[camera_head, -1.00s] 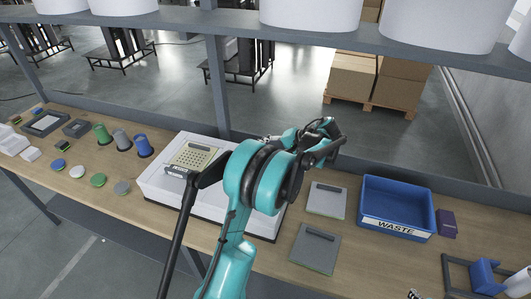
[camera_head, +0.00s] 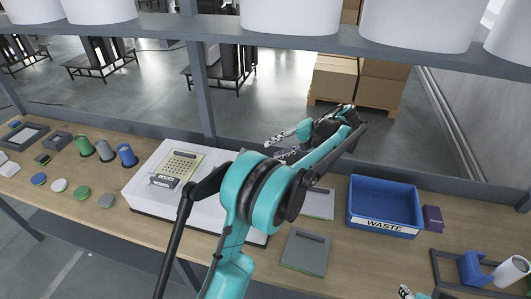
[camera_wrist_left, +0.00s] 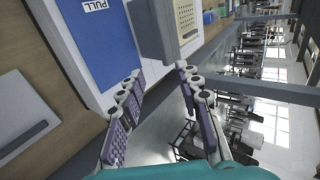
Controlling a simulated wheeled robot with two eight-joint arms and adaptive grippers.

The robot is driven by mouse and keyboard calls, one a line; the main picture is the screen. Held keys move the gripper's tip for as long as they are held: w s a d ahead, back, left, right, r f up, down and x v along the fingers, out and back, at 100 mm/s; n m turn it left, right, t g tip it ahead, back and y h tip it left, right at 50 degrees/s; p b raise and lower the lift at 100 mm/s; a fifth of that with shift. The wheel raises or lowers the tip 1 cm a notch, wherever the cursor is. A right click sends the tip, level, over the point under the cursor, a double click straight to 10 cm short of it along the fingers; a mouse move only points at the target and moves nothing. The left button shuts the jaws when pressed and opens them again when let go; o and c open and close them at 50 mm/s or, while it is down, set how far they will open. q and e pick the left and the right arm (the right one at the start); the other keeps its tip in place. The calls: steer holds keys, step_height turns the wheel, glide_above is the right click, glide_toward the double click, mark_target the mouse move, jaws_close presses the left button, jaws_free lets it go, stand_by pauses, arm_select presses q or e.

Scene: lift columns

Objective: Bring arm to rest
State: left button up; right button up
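My left arm rises from the bottom middle of the head view. Its gripper (camera_head: 284,143) is above the back of the table, its fingers pointing left. In the left wrist view the two fingers of the left gripper (camera_wrist_left: 162,77) stand apart with nothing between them. They are clear of the white box (camera_head: 140,195) and its perforated beige panel (camera_head: 181,165). A small white and black tip, seemingly my right gripper (camera_head: 405,291), shows at the bottom edge; most of it is hidden.
A blue WASTE bin (camera_head: 384,229) stands right of the arm, with a grey plate (camera_head: 306,250) nearby. Coloured cups (camera_head: 127,155) and discs (camera_head: 82,193) lie at left. A grey shelf beam (camera_head: 300,39) with white cylinders crosses above. A blue-grey fixture (camera_head: 472,268) stands at right.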

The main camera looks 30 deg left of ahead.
arm_select(q)
steer(key=shift+d+r, duration=0.35)
steer(key=shift+d, duration=0.05)
steer(key=s+d+f+m+t+h+b, duration=0.1)
steer(key=s+d+f+t+h+b, duration=0.2)
steer(key=s, duration=0.9)
steer(key=s+d+f+m+t+h+b, duration=0.1)
steer(key=s+d+f+t+h+b, duration=0.2)
steer(key=s+d+f+t+h, duration=0.3)
steer(key=s+d+f+h, duration=0.1)
steer(key=s+d+f, duration=0.2)
steer(key=s, duration=0.4)
steer(key=shift+s+m+t+b, duration=0.25)
steer(key=shift+m+t+b, duration=0.1)
steer(key=shift+m+t, duration=0.05)
